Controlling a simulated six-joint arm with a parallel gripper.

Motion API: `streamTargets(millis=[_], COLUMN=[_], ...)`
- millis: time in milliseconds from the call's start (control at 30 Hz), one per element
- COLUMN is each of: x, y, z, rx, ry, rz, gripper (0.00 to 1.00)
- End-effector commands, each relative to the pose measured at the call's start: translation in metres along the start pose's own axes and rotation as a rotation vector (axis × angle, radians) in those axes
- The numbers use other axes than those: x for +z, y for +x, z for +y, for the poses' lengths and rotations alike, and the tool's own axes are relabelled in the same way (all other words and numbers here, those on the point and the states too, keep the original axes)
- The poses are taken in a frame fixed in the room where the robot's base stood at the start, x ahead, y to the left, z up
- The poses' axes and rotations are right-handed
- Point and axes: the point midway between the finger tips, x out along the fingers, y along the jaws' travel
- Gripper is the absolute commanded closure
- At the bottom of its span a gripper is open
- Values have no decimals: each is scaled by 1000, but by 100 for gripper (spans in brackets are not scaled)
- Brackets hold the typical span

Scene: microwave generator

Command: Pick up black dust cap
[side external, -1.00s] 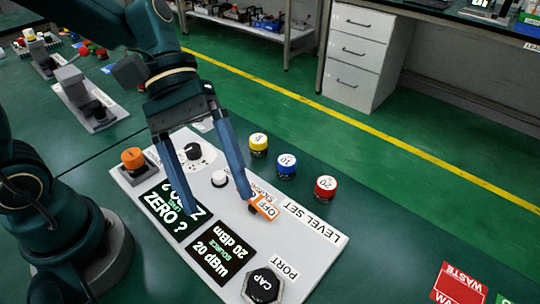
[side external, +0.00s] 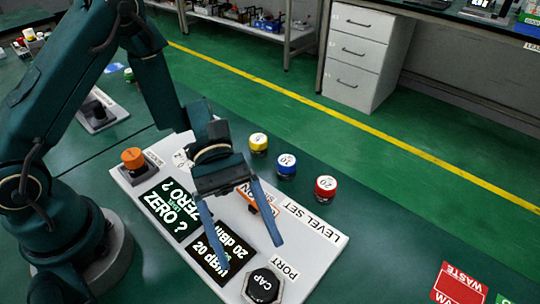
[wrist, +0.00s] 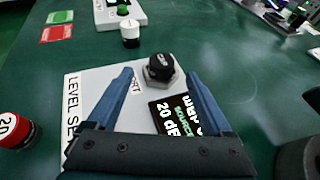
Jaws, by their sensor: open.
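The black dust cap (side external: 263,285), marked CAP, sits on a hexagonal metal port at the near right end of the white panel (side external: 318,258). In the wrist view the cap (wrist: 160,66) stands beyond the fingertips, slightly right of the middle of the gap. My gripper (side external: 252,256) is open and empty, with its two blue fingers pointing down over the panel, left of and behind the cap. In the wrist view the open fingers (wrist: 158,83) frame the cap and part of the 20 dBm label. The cap is not touched.
An orange switch (side external: 262,199) lies close to my fingers, and an orange knob (side external: 133,158) is at the left.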

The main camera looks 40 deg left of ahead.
Motion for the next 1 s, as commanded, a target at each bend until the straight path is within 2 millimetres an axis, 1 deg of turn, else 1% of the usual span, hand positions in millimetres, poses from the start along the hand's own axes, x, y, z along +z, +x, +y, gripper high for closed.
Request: streamTargets(millis=[200, 333, 467, 667, 700, 733, 767, 800, 867, 900, 933, 1000], x=[6, 6, 6, 5, 5, 5, 5, 5, 5, 5, 5, 6], y=[28, 42, 47, 47, 47, 47, 47, 47, 47, 47, 47, 47], z=[-4, -3, -3, -2, -2, -2, -2, -2, -2, -2, -2, -2], rx=[-7, -6, -2, 0, 0, 0, 0, 0, 0, 0, 0, 0], ry=[0, 1, 1, 1, 1, 1, 1, 1, 1, 1, 1, 1], rz=[1, 0, 1, 1, 1, 1, 1, 1, 1, 1, 1, 1], gripper=[15, 15, 15, 15, 19, 31, 42, 57, 80, 96, 100, 100])
